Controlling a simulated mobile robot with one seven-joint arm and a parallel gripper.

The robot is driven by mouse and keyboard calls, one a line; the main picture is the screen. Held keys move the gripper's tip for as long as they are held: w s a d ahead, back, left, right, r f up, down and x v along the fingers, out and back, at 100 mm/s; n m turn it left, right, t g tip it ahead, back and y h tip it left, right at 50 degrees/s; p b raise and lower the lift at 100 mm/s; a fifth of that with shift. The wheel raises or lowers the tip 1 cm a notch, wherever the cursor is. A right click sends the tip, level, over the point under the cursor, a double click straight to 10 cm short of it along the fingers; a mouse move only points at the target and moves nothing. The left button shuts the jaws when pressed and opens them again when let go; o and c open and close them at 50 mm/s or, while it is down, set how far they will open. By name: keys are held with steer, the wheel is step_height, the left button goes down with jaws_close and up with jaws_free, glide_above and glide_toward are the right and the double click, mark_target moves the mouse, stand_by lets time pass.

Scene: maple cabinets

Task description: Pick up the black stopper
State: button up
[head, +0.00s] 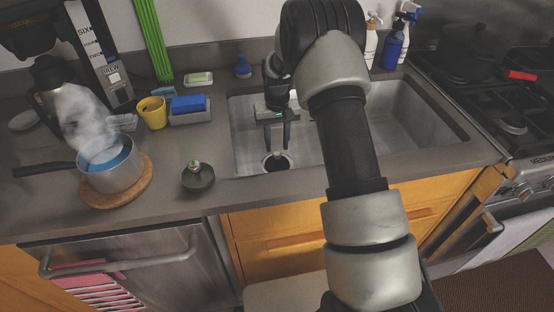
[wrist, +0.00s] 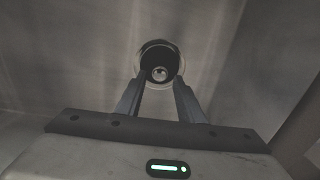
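A black round stopper-like disc with a small pale knob (head: 198,177) lies on the counter left of the sink, well to the left of my gripper. My gripper (head: 276,148) points down into the left basin, fingers apart, above the drain (head: 277,163). In the wrist view the fingers of my gripper (wrist: 160,78) are open, with nothing visible gripped. The drain opening (wrist: 158,53) shows just beyond the fingertips, dark with a pale ring and a small round centre. I cannot tell whether a stopper sits in it or whether the fingertips touch it.
The sink (head: 415,115) has two basins. On the counter stand a steaming pot (head: 112,174) on a wooden trivet, a yellow cup (head: 152,112), a blue sponge (head: 188,103) in a holder and spray bottles (head: 394,45). A stove (head: 500,100) is at right.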

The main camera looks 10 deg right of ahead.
mark_target(277, 153)
steer(key=shift+f+b, duration=0.6)
steer(key=shift+f, duration=0.95)
steer(key=shift+c, duration=0.3)
jaws_close()
step_height(277, 153, up, 7)
steer(key=p, duration=0.4)
